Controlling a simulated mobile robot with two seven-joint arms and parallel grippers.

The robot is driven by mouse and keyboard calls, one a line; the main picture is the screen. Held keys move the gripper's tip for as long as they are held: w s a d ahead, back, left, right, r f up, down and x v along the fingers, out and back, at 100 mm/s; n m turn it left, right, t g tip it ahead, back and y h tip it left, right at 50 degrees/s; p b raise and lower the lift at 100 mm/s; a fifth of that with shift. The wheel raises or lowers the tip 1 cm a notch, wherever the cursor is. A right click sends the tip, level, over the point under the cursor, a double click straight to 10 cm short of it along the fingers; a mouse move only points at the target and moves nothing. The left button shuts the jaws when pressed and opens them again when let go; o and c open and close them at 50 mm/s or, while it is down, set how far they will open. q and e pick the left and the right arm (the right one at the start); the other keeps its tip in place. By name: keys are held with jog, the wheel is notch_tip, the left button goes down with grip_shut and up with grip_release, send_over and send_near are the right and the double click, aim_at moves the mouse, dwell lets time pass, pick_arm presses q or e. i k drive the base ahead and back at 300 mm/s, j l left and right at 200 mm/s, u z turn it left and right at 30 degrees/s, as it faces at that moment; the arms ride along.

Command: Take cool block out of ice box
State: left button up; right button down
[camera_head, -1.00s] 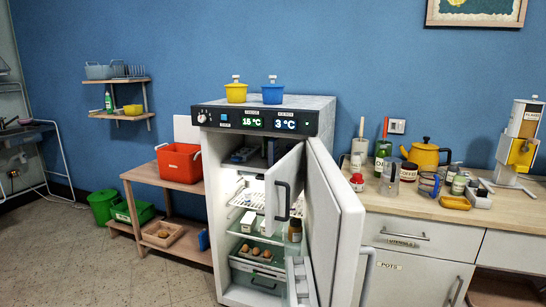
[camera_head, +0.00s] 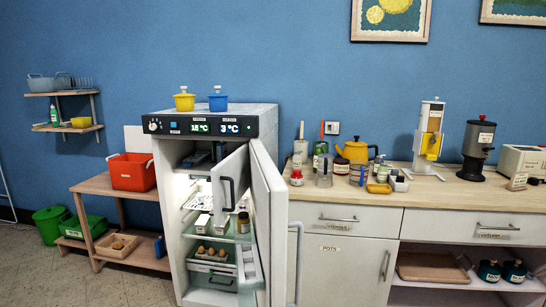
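The white fridge (camera_head: 170,215) stands at the left centre with its doors swung open to the right. Its upper compartment (camera_head: 185,150), which may be the ice box, is dark inside and partly covered by the inner door (camera_head: 229,180). A bluish-grey object (camera_head: 198,158) lies in it; I cannot tell whether this is the cool block. A small blue block (camera_head: 160,246) stands at the right end of the low wooden shelf, beside the fridge. Neither of my grippers is in view.
The outer door (camera_head: 268,220) juts forward near the counter cabinet (camera_head: 340,265). A red bin (camera_head: 132,172) sits on the side table left of the fridge. Jars and a yellow kettle (camera_head: 357,151) stand on the counter. Floor (camera_head: 60,285) is clear at the front left.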

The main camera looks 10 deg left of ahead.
aim_at(222, 148)
jog(key=z, duration=1.45)
jog(key=k+j+z, duration=0.1)
jog(key=j+z, duration=0.4)
jog(key=j, duration=0.15)
jog(key=k+j, duration=0.1)
jog(key=j, duration=0.4)
jog(key=k+j, duration=0.1)
jog(key=j, duration=0.4)
jog(key=k+j, duration=0.1)
jog(key=j, duration=0.4)
jog(key=k+j, duration=0.15)
jog(key=j, duration=0.35)
jog(key=k+j, duration=0.1)
jog(key=j, duration=0.45)
jog(key=k+j, duration=0.1)
jog(key=j, duration=0.4)
jog(key=k+j, duration=0.1)
jog(key=j, duration=0.4)
